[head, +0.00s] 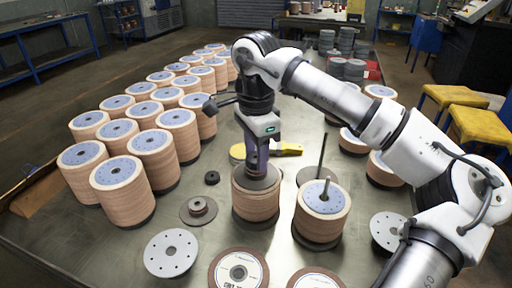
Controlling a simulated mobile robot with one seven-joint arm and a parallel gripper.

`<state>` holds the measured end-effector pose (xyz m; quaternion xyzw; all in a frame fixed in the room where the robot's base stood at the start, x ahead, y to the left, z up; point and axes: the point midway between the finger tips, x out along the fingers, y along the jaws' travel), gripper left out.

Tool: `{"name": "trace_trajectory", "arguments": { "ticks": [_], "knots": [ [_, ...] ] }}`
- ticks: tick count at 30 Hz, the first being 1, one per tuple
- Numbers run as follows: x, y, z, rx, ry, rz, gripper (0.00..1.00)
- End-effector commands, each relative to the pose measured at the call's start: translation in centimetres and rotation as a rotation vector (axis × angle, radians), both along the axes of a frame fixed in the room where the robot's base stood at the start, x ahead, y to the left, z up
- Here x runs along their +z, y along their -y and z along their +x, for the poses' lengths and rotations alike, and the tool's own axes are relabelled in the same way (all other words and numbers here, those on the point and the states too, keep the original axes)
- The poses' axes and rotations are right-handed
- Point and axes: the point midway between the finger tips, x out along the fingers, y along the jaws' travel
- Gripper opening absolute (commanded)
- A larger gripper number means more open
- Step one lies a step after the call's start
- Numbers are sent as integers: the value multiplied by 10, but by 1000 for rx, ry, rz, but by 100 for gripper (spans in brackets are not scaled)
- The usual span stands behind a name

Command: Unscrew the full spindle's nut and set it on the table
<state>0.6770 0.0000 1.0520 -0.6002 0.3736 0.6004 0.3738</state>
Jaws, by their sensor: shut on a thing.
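My gripper (257,167) points straight down over a tall stack of tan flap discs on the full spindle (256,205). A dark round plate (270,181) caps this stack. The fingers are shut at the middle of the plate, where the nut sits. The nut itself is hidden by the fingers, so I cannot tell how far it is turned. The stack stands upright on the table (110,222).
Right of it stands a disc stack (320,222) with a rod through its blue-grey top, and behind that a bare rod (322,150). A flanged hub (198,208) and small black ring (212,177) lie left. Rows of disc stacks (122,195) fill the left. A yellow tool (287,149) lies behind.

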Motion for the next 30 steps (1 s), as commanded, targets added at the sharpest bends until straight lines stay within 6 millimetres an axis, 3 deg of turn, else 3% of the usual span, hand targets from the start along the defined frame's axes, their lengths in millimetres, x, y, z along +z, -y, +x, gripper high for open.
{"name": "trace_trajectory", "arguments": {
  "ticks": [24, 30],
  "knots": [
    [34, 0, 0, -14, 0, -1, 23],
    [35, 0, 0, -14, 0, 0, 23]
  ]
}}
